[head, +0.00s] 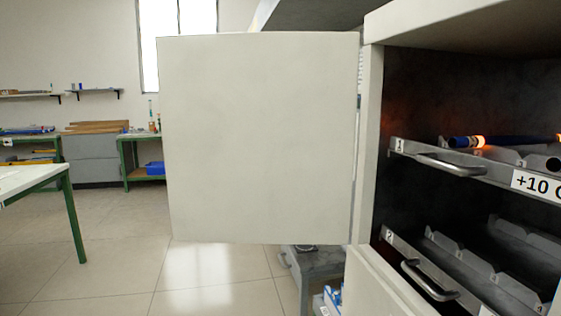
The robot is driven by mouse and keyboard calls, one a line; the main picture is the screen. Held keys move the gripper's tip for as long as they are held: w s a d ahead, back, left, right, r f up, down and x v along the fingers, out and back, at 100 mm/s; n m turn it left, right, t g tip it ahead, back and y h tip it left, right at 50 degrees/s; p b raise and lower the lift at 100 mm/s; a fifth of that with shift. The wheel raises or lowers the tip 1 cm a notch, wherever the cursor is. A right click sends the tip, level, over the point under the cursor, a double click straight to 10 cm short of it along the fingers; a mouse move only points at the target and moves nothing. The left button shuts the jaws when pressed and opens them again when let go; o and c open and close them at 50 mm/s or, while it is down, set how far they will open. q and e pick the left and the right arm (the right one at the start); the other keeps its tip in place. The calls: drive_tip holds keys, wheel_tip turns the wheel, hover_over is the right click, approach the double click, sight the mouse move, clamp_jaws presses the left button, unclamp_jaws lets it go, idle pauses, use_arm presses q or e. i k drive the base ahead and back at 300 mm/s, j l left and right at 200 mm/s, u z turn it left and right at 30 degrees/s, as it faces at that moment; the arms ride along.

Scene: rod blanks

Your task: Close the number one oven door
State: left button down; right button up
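A large white oven door (260,140) stands wide open to the left of the oven opening. It is hinged along the oven's left upright (368,130). No number shows on the face toward me, and no handle shows on it. Inside the oven, the upper tray (415,153) carries a "1" tag and has a metal handle (450,166). A blue rod (460,142) with a glowing orange end lies on it. Neither of my grippers is in view.
A lower tray (395,245) tagged "2" has its own handle (430,284). Another pale panel (385,290) stands below the opening. A green-legged table (70,220) is at the left. Tiled floor (110,270) is clear in the middle. Benches and shelves line the back wall.

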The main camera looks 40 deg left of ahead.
sight(258, 132)
drive_tip(key=j+z, duration=0.15)
drive_tip(key=j, duration=0.35)
drive_tip(key=j+z, duration=0.15)
drive_tip(key=j, duration=0.3)
drive_tip(key=k+j+z, duration=0.15)
drive_tip(key=j, duration=0.3)
drive_tip(key=j+z, duration=0.1)
drive_tip(key=j, duration=0.4)
drive_tip(key=k+j+z, duration=0.15)
drive_tip(key=j, duration=0.3)
drive_tip(key=k+j+z, duration=0.15)
drive_tip(key=j, duration=0.3)
drive_tip(key=j+z, duration=0.2)
drive_tip(key=j, duration=0.25)
drive_tip(key=k+j+z, duration=0.2)
drive_tip(key=j, duration=0.2)
drive_tip(key=j+z, duration=0.2)
drive_tip(key=j, duration=0.2)
drive_tip(key=k+j+z, duration=0.2)
drive_tip(key=j, duration=0.2)
drive_tip(key=k+j+z, duration=0.2)
drive_tip(key=j, duration=0.2)
drive_tip(key=i+j+z, duration=0.15)
drive_tip(key=j, duration=0.35)
drive_tip(key=i+j+z, duration=0.15)
drive_tip(key=j, duration=0.4)
drive_tip(key=j+z, duration=0.1)
drive_tip(key=j, duration=0.4)
